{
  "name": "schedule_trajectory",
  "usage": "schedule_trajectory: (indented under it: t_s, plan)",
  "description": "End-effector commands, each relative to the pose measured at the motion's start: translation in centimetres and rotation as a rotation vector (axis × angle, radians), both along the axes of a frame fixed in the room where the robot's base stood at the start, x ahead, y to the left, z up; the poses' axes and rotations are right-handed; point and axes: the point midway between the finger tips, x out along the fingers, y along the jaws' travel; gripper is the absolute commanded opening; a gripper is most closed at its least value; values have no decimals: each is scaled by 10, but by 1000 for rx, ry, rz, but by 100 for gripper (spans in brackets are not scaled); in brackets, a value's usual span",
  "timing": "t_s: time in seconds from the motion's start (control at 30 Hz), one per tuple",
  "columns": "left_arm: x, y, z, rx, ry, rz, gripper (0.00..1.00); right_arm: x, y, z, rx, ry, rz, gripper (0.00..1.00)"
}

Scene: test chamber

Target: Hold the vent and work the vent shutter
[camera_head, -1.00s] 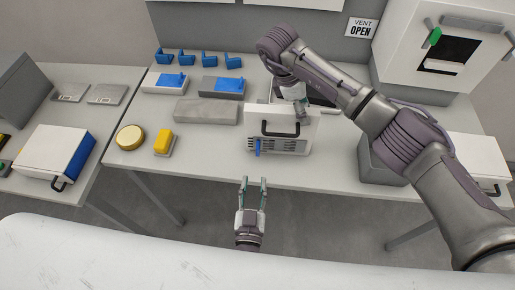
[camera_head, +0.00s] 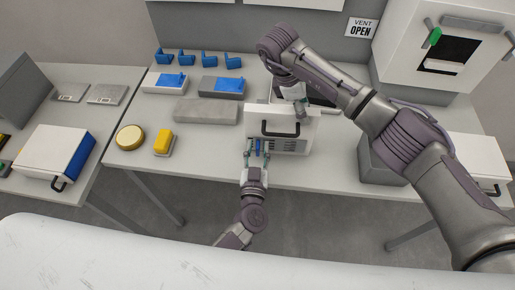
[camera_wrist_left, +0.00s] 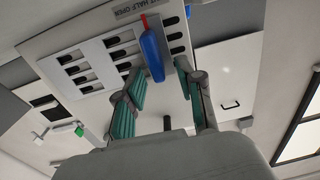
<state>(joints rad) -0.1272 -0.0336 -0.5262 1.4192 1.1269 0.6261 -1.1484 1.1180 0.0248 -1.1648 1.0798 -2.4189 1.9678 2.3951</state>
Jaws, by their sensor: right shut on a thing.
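The vent (camera_head: 297,128) is a white box on the table, with a black handle and dark slots on its front; it also shows in the left wrist view (camera_wrist_left: 85,48). Its blue shutter lever (camera_wrist_left: 152,50) stands at the front left of the slots. My left gripper (camera_head: 256,149) is open in front of the vent, its fingers either side of the lever and not closed on it. In the left wrist view the green-padded fingers (camera_wrist_left: 160,100) are spread below the lever. My right gripper (camera_head: 299,104) is shut on the vent's top edge; its fingertips are partly hidden.
A grey block (camera_head: 206,111), a yellow button (camera_head: 163,141) and a round yellow-topped piece (camera_head: 130,137) lie left of the vent. A grey bin (camera_head: 382,168) stands to its right.

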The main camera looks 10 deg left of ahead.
Motion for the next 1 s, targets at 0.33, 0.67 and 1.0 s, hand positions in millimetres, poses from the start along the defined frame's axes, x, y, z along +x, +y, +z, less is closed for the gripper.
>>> schedule_trajectory:
  t_s: [0.33, 0.67, 1.0]
  plan:
    - [0, 0, 0, 0, 0, 0, 0, 0, 0, 0, 0, 0, 0, 18]
    - [0, -1, 0, -1, 0, 0, 0, 0, 0, 0, 0, 0, 0, 18]
    - [1, -23, 1, 0, -2, -2, 0, 0, 1, 0, 1, 0, 0, 18]
